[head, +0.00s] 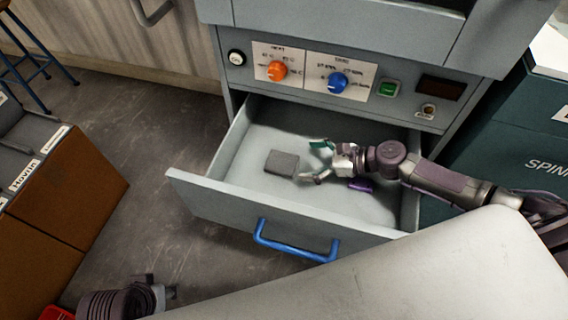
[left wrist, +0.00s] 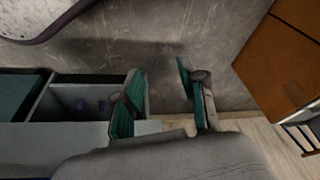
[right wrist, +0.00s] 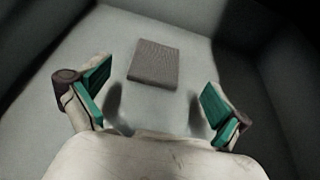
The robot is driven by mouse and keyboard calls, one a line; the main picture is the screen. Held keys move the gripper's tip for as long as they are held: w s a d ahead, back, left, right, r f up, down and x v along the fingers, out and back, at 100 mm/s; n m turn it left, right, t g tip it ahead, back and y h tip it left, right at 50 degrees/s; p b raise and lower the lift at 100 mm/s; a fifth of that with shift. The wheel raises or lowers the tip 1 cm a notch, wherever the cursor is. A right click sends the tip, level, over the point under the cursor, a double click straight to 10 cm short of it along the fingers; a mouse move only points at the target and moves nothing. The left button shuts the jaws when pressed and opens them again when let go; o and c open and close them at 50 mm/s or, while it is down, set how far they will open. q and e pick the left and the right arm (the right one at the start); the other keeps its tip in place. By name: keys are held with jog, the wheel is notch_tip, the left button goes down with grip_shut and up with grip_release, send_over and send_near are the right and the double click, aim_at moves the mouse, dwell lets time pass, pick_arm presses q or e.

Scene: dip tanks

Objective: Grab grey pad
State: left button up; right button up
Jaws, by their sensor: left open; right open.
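The grey pad (head: 282,163) lies flat on the floor of the open drawer (head: 190,190), left of the middle. My right gripper (head: 312,162) is inside the drawer, just right of the pad, open and empty. In the right wrist view the pad (right wrist: 154,63) lies ahead of and between the two green-padded fingers (right wrist: 155,98), apart from both. My left gripper (left wrist: 165,98) is open and empty over the floor. In the head view only part of my left arm shows at the bottom left.
A purple item (head: 361,185) lies in the drawer under my right arm. The drawer walls surround the gripper, and a blue handle (head: 296,243) is on its front. A control panel (head: 315,72) with knobs is above. A pale surface (head: 400,275) is in front. A brown cabinet (head: 60,200) stands left.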

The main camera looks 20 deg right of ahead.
aim_at(276, 160)
jog(key=b+x, duration=0.1)
jog(key=x, duration=0.7)
jog(key=shift+a+f, duration=0.2)
jog(key=shift+a, duration=0.1)
jog(key=c, duration=0.8)
